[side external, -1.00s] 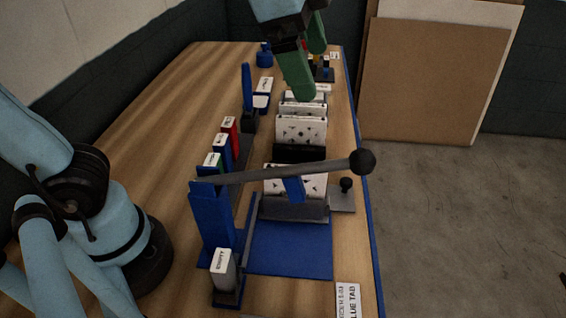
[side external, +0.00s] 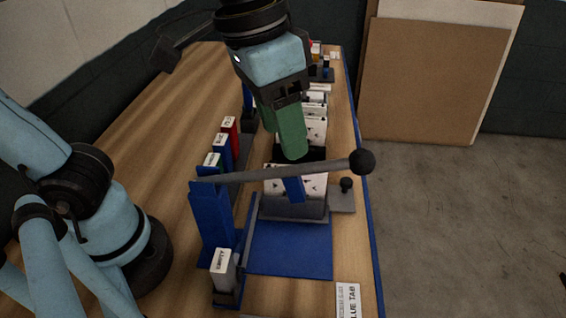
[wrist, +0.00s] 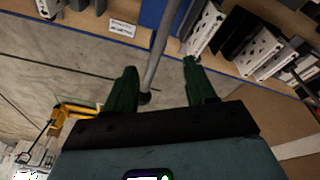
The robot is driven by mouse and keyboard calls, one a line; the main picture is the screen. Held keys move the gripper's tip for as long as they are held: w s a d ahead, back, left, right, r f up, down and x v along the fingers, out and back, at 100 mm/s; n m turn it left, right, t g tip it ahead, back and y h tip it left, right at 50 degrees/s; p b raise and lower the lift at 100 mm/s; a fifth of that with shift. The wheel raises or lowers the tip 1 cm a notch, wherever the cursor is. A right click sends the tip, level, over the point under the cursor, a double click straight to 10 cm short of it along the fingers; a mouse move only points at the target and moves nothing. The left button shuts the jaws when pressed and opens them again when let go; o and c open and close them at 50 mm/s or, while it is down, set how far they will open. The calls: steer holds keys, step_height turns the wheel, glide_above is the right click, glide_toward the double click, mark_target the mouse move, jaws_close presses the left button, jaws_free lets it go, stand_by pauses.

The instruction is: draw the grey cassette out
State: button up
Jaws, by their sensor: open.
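In the side external view a grey cassette (side external: 222,273) with a white lettered label on top stands upright in a dark holder at the near left. My gripper (side external: 290,150) is well behind and to the right of it, above the row of white filters, with its green finger near the lever. The wrist view shows the two green fingers (wrist: 160,88) spread apart, with nothing held between them. The lever (side external: 270,174) with a black ball knob spans the front of the row. It also shows in the wrist view (wrist: 158,50), between the fingers' lines. My arm hides part of the row.
White filter panels (side external: 315,130) stand in a row down the table, one dark slot among them. Red, blue and green labelled cassettes (side external: 222,145) stand to the left. A blue mat (side external: 290,248) lies bare in front. A label card (side external: 348,300) lies at the near edge.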

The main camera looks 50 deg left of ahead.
mark_target(221, 260)
steer(key=s+f+n+g+y, duration=0.1)
steer(key=s+f+n+g, duration=0.1)
steer(key=s+f+n, duration=0.75)
steer(key=shift+s+d+f+n, duration=0.1)
steer(key=shift+s+f+n, duration=0.25)
steer(key=shift+f, duration=1.25)
steer(key=shift+s+f+n, duration=0.2)
steer(key=shift+f+n, duration=0.3)
steer(key=shift+f, duration=1.1)
steer(key=shift+s+d+f+n, duration=0.1)
steer(key=shift+s+f+n, duration=0.25)
steer(key=shift+f, duration=1.25)
jaws_close()
steer(key=shift+r, duration=0.1)
steer(key=shift+r, duration=0.65)
steer(key=shift+r, duration=0.35)
